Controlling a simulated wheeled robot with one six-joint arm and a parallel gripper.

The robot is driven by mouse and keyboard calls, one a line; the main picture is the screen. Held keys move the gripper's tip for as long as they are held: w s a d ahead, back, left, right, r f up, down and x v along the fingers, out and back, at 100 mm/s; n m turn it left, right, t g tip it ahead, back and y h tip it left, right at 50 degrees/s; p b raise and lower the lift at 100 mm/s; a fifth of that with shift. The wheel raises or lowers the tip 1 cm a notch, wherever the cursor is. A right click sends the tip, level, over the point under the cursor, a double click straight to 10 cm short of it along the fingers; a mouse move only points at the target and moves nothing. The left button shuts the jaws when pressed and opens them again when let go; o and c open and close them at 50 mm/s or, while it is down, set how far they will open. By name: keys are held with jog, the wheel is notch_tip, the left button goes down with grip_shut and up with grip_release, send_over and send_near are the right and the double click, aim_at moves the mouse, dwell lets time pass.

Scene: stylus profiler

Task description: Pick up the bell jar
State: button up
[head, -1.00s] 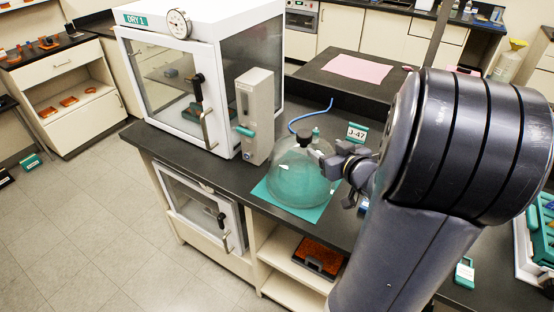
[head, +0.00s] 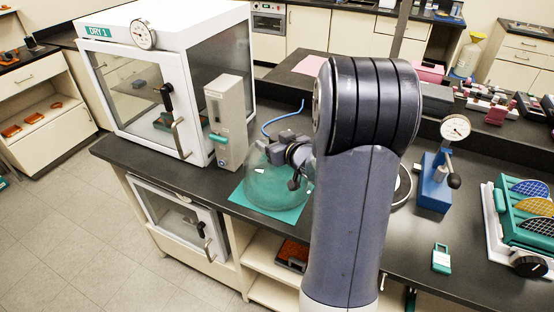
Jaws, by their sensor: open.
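The bell jar (head: 268,188) is a clear glass dome standing upright on a teal mat (head: 294,214) on the dark bench. It is left of my arm, and its right side is partly covered. My gripper (head: 276,153) is at the top of the jar, in front of where its dark knob sits, and hides the knob. The jaws are open. Whether the fingers touch or straddle the knob cannot be told from this view.
A white drying cabinet (head: 130,88) and a grey upright unit (head: 227,120) stand close left of the jar. A blue hose (head: 284,117) lies behind it. A blue dial gauge stand (head: 436,180) and a teal rack (head: 522,215) are on the right.

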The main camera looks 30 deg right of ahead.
jog(key=shift+w, duration=0.15)
jog(key=shift+f, duration=0.15)
grip_shut()
dwell(0.5)
